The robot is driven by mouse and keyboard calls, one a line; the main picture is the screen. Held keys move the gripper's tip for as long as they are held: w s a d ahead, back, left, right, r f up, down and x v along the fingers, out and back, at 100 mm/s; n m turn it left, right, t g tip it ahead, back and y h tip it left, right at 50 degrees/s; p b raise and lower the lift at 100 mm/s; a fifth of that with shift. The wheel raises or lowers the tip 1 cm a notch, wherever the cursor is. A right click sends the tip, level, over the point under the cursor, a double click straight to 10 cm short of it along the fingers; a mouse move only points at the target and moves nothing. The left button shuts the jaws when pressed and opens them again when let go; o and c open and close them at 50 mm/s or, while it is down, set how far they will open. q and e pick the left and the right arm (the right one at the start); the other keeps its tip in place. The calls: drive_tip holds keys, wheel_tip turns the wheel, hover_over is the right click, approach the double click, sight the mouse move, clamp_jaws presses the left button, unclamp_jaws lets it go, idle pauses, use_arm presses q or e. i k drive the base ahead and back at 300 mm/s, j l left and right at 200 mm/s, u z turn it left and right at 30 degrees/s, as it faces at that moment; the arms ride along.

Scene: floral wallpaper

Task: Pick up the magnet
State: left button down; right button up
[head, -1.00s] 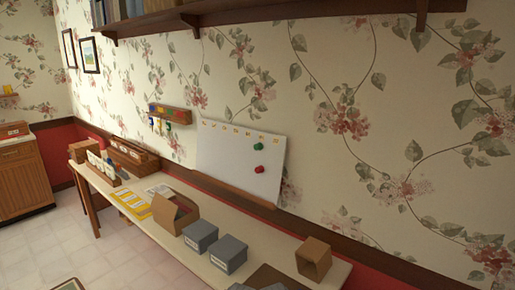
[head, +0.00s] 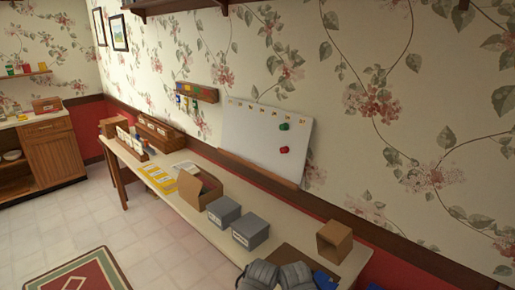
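Two magnets sit on the white board (head: 248,132) that leans against the wall at the back of the long table. The green magnet (head: 284,126) is near the board's upper right. The red magnet (head: 284,150) is a little below it. Small yellow marks run along the board's top edge; I cannot tell what they are. Neither of my grippers shows in the head view.
Dark grey glove-like items (head: 258,276) lie at the near end. A rack (head: 198,92) hangs left of the board. Left floor is open.

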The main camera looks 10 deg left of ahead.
sight(285, 127)
drive_tip(key=i+j, duration=0.25)
drive_tip(key=j, duration=0.2)
drive_tip(key=i+j, duration=0.3)
drive_tip(key=j, duration=0.15)
drive_tip(key=i+j+z, duration=0.1)
drive_tip(key=j, duration=0.2)
drive_tip(key=i+j+z, duration=0.1)
drive_tip(key=j, duration=0.25)
drive_tip(key=i+z, duration=0.1)
drive_tip(key=z, duration=0.9)
